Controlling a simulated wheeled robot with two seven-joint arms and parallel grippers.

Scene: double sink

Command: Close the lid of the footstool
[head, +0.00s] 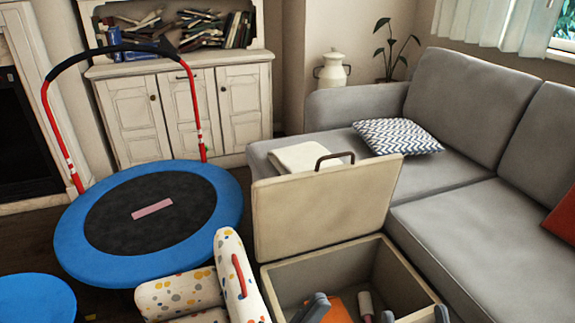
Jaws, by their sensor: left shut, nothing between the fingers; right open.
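The footstool (268,284) is a beige open box at the bottom right of the head view. Its lid (325,208) stands up, open, hinged at the back edge. A dark handle (335,157) shows at the lid's top edge. My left gripper (314,306) is at the bottom of the picture, in front of the box opening, with its fingers shut and empty. My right gripper (414,316) is at the bottom edge near the box's front right corner, open and only partly in view. Neither gripper appears to touch the lid.
Inside the box lie an orange item (337,312) and a pale, bottle-like item (366,303). The grey sofa (450,215) stands close on the right and behind.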

